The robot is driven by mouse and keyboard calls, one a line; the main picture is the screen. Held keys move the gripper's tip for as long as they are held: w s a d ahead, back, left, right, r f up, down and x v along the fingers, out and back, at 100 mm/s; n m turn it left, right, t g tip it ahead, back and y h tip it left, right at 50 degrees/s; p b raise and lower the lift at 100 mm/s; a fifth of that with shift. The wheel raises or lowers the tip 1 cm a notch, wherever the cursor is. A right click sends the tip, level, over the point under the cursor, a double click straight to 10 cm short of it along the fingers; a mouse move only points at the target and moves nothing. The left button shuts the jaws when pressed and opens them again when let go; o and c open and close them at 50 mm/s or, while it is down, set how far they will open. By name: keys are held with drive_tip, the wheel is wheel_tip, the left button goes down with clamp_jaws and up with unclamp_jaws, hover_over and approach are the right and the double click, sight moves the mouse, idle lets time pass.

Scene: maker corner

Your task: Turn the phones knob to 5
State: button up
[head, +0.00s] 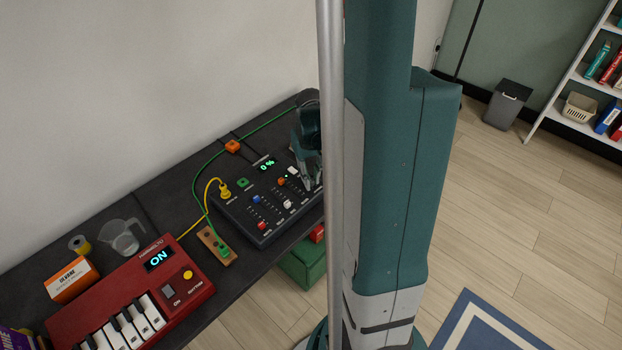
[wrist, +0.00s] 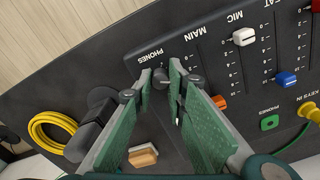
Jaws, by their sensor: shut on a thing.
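The mixer (head: 228,222) is a black panel on the dark desk, with a small display (head: 266,164) reading "0%". In the wrist view, the phones knob (wrist: 160,79) is a small dark round knob below the PHONES lettering. My gripper (wrist: 161,75) has its two green fingers on either side of the knob, shut on it. The fingertips partly hide the knob, and I cannot read its setting. In the head view, my gripper (head: 308,186) is at the mixer's right end; the knob is hidden there.
An orange fader (wrist: 219,102) is close to the right finger. A white fader (wrist: 243,37) and a blue fader (wrist: 287,79) are farther right. A green jack (wrist: 268,123) has its own PHONES label. A red keyboard (head: 190,288) reading "ON" and cables share the desk.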

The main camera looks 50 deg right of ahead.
drive_tip(key=m, duration=0.6)
drive_tip(key=shift+b, duration=0.35)
drive_tip(key=m, duration=0.6)
drive_tip(key=shift+m, duration=0.3)
drive_tip(key=o, duration=0.9)
drive_tip(key=shift+r, duration=0.1)
drive_tip(key=shift+r, duration=5.95)
drive_tip(key=shift+a, duration=0.1)
